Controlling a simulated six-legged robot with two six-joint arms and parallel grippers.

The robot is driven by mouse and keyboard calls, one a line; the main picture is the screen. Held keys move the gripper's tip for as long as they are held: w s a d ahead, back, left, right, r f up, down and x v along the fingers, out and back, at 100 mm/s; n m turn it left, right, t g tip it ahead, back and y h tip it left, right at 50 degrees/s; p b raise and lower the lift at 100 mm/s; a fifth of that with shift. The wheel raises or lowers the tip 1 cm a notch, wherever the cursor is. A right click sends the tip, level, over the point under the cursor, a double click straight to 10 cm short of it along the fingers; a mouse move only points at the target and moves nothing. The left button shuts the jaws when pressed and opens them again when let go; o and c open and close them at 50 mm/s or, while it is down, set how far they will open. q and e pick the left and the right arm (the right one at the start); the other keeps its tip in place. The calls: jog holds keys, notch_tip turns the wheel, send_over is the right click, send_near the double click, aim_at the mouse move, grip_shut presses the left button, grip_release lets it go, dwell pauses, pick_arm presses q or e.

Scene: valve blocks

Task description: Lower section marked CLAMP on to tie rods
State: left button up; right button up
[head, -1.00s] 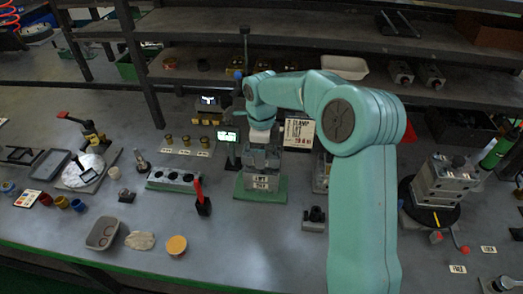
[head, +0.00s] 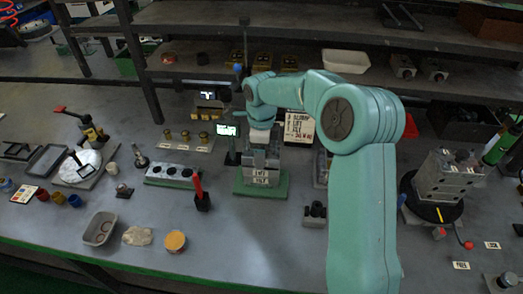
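A stack of grey metal valve sections (head: 262,163) stands on a green base (head: 242,187) in the middle of the bench. Pale labels are on its front, too small to read surely. My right arm comes in from the lower right and its gripper (head: 262,141) points down at the top of this stack. Its fingers are small and partly hidden, so I cannot tell whether they grip the upper section. The tie rods cannot be made out. My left gripper is not in view.
A white lettered card (head: 299,128) stands behind the stack. A small lit screen (head: 228,131) and a red-handled tool (head: 201,196) are to its left. Another valve block (head: 445,177) stands on a black round plate at right.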

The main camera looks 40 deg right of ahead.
jog(key=shift+f, duration=0.15)
jog(key=o, duration=1.5)
notch_tip(320, 180, up, 16)
jog(key=p, duration=0.1)
jog(key=shift+r, duration=0.25)
notch_tip(320, 180, up, 10)
jog(key=p, duration=1)
